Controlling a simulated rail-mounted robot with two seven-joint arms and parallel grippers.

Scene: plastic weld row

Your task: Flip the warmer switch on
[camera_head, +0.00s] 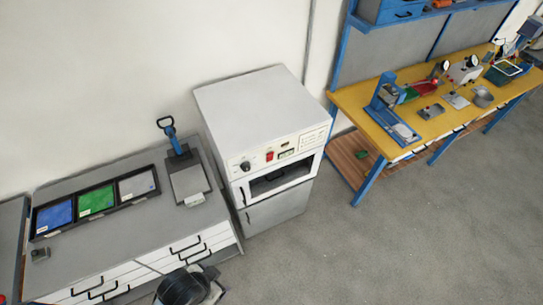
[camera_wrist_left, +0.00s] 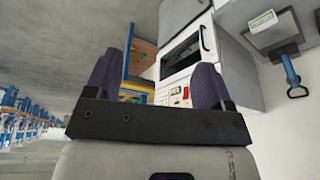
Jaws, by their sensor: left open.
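The warmer is a white cabinet (camera_head: 258,108) with a dark open slot in its front. I cannot tell the switch's position. In the left wrist view the warmer (camera_wrist_left: 182,15) stands beyond the fingers, with the red switch (camera_wrist_left: 186,92) between them in the picture. My left gripper (camera_wrist_left: 157,63) is open and empty, apart from the panel. My right gripper is in neither view.
Left of the warmer, a grey-topped drawer bench (camera_head: 130,225) holds blue, green and white bins and a blue-handled device (camera_head: 172,138). A yellow workbench (camera_head: 440,122) with several tools stands right. The floor (camera_head: 400,240) in front is clear.

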